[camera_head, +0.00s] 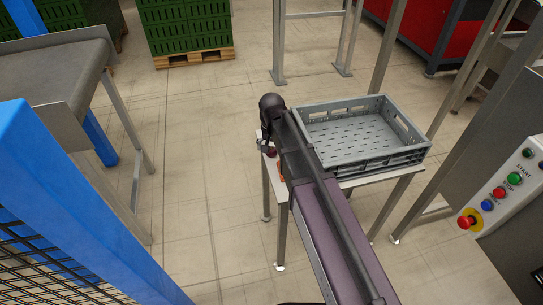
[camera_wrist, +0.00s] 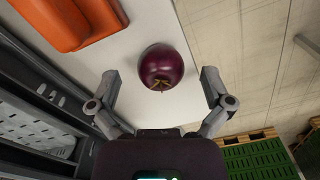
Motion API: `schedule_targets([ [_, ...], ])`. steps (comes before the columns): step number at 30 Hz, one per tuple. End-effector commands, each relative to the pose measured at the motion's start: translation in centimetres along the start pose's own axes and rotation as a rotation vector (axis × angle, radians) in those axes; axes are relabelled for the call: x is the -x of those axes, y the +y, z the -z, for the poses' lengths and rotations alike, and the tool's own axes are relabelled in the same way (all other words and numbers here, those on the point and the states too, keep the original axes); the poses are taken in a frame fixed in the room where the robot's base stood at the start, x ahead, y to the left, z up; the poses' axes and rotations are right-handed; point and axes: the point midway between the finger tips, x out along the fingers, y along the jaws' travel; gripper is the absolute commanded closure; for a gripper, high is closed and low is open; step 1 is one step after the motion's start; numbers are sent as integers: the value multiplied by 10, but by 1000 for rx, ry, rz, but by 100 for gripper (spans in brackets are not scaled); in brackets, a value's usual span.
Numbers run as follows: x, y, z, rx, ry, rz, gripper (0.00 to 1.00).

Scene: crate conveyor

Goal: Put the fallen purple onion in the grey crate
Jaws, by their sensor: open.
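The purple onion (camera_wrist: 161,66) lies on the white table top (camera_wrist: 150,20) in the wrist view, dark and round with a dry brown tip. My gripper (camera_wrist: 160,82) is open, with one finger to the left of the onion and one to the right, both apart from it. In the head view only a small part of the onion (camera_head: 271,152) shows beside my arm, at the table's left end. The grey crate (camera_head: 360,153) stands on the same table to the right of my arm and looks empty.
An orange object (camera_wrist: 75,20) lies on the table close to the onion, partly cut off. The table edge is just right of the onion. A control panel (camera_head: 500,190) stands at the right, a conveyor (camera_head: 50,75) at the left, and green crates (camera_head: 185,25) behind.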

Motion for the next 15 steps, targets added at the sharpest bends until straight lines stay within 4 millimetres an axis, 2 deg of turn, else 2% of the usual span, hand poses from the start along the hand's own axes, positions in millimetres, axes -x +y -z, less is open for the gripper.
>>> schedule_targets([
  [4,-9,0,0,0,1,0,0],
  [15,-9,0,0,0,1,0,0],
])
